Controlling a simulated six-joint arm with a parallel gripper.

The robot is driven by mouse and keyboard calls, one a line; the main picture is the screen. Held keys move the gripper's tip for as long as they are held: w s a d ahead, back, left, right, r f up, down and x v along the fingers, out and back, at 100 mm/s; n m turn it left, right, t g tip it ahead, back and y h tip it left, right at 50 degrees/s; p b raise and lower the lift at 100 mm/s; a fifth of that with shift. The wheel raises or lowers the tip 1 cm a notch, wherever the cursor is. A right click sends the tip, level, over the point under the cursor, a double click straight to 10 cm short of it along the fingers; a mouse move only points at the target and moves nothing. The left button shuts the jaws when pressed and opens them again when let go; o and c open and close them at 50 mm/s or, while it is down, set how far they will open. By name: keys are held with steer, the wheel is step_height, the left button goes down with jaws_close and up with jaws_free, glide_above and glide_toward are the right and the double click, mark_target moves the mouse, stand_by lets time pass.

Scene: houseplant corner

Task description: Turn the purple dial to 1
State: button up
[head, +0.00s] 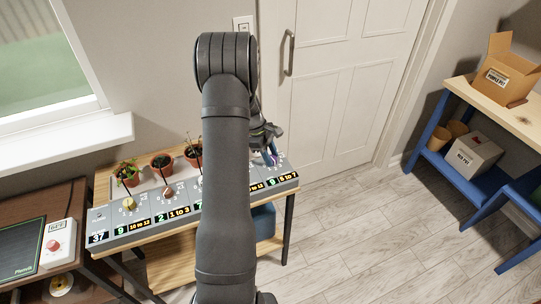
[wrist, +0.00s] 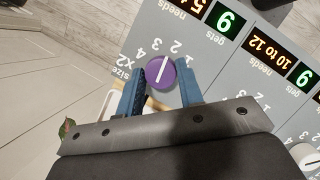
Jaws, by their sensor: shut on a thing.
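The purple dial (wrist: 162,72) with a white pointer line sits on the grey sloped panel (wrist: 225,85). In the wrist view it lies between the two blue fingertips of my gripper (wrist: 161,88), which is shut on it. The pointer line slants up to the right in that view. Small digits surround the dial, but I cannot tell for sure which one the line meets. In the head view my gripper (head: 271,154) is over the right end of the panel, and only a little of the purple dial (head: 274,160) shows there.
My arm hides the panel's middle. A red button box (head: 55,246) is at left.

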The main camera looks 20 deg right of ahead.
steer(key=m+y, duration=0.1)
steer(key=m, duration=0.1)
steer(key=m+g, duration=0.1)
steer(key=m, duration=0.1)
steer(key=shift+d+f+m+y, duration=0.1)
steer(key=shift+d+m+y, duration=0.05)
steer(key=shift+m+y, duration=0.2)
steer(key=m+y, duration=0.2)
steer(key=m, duration=0.2)
steer(key=shift+d+m, duration=0.1)
steer(key=shift+m, duration=0.15)
steer(key=o, duration=1)
steer(key=shift+c, duration=0.2)
steer(key=shift+w, duration=0.1)
steer(key=v, duration=1.7)
steer(key=shift+r, duration=0.25)
steer(key=shift+f, duration=0.15)
